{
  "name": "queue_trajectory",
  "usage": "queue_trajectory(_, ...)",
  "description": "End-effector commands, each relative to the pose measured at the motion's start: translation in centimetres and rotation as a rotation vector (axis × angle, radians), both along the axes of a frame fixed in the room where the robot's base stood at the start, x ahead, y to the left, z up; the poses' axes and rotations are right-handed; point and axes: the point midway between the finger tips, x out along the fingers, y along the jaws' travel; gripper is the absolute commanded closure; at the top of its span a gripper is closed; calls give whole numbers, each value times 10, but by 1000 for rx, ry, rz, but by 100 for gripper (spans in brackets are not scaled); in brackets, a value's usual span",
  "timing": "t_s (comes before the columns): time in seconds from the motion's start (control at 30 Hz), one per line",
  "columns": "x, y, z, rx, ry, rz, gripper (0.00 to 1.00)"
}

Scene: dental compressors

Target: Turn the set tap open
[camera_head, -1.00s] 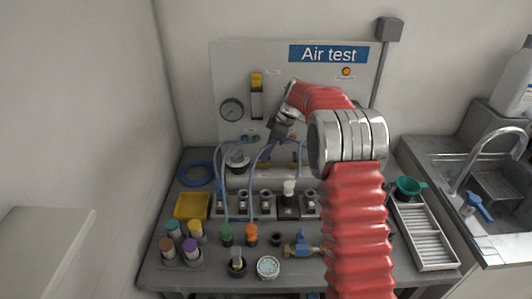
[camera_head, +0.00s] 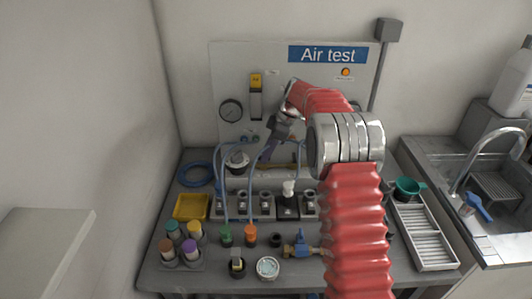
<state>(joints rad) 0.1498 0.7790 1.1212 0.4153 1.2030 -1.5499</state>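My gripper (camera_head: 267,153) hangs from the red arm in front of the Air test panel, pointing down and left. It is above the grey horizontal cylinder (camera_head: 248,182) at the back of the bench. Its fingers are small and dark, and I cannot tell whether they are open or shut. A brass valve with a blue handle (camera_head: 300,243) lies at the front of the bench, left of my arm. No label tells me which part is the set tap.
A row of grey blocks (camera_head: 245,206) with blue hoses stands below the cylinder. Coloured-capped bottles (camera_head: 190,246) and a yellow tray (camera_head: 191,206) are at left. A slatted white tray (camera_head: 425,235) and a sink are at right. My arm hides part of the bench.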

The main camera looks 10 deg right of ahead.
Motion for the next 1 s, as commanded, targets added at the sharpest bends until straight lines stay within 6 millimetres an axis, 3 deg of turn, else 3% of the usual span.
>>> queue_trajectory(0.27,0,0,2,1,1,0,70)
queue_trajectory(0.43,-1,-5,14,0,-2,-1,70)
queue_trajectory(1.0,-12,-40,101,0,-2,0,70)
